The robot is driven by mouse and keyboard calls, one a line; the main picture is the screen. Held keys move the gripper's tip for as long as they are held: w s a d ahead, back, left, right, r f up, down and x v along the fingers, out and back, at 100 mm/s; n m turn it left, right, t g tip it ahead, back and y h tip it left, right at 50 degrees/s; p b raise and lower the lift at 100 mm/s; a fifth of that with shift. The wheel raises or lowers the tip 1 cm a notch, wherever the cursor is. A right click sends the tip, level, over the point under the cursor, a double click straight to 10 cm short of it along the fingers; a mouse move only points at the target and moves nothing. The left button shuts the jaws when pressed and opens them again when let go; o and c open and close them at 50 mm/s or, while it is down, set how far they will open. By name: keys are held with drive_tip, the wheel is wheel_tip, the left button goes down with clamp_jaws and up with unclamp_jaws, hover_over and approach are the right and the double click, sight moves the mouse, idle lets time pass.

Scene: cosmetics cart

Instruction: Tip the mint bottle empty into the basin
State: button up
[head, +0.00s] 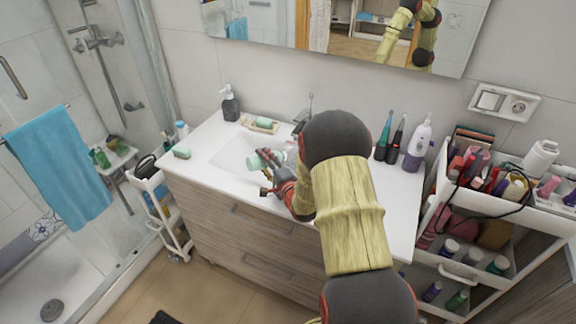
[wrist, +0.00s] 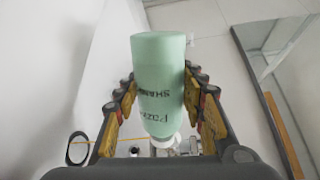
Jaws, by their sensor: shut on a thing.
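The mint bottle (head: 264,159) is held over the white basin (head: 228,153) in the head view, lying tipped well over to one side. In the wrist view the mint bottle (wrist: 158,75) stands between the fingers with dark lettering on its side. Its plain mint end is at the top, and a white part shows at its lower end. My gripper (head: 275,172) is shut on the bottle, with fingers on both sides of it; in the wrist view my gripper (wrist: 161,98) grips its body. I cannot tell whether any liquid is flowing. My arm hides the basin's right part.
A dark pump bottle (head: 230,104), a soap dish (head: 261,124) and the faucet (head: 303,116) stand behind the basin. A green block (head: 181,152) lies at the counter's left. Toothbrushes (head: 384,135) and a white-purple bottle (head: 417,145) stand right. A full cosmetics cart (head: 470,232) is beside the counter.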

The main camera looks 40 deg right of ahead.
drive_tip(key=shift+d+f+m+p, duration=0.1)
drive_tip(key=shift+d+m+p, duration=0.15)
drive_tip(key=shift+m, duration=0.45)
drive_tip(key=shift+s+d+r+m+p, duration=0.1)
drive_tip(key=shift+d+r+m+p, duration=0.1)
drive_tip(key=shift+r+m+p, duration=0.45)
drive_tip(key=shift+f, duration=0.15)
drive_tip(key=shift+s+d+r+m+y+p, duration=0.15)
drive_tip(key=shift+d+r+m+p, duration=0.4)
drive_tip(key=shift+m+p, duration=0.4)
drive_tip(key=shift+s+d+r+m+y+p, duration=0.15)
drive_tip(key=shift+d+r+m+p, duration=0.3)
drive_tip(key=shift+m+p, duration=0.45)
idle(0.9)
drive_tip(key=shift+w, duration=0.1)
idle(1.2)
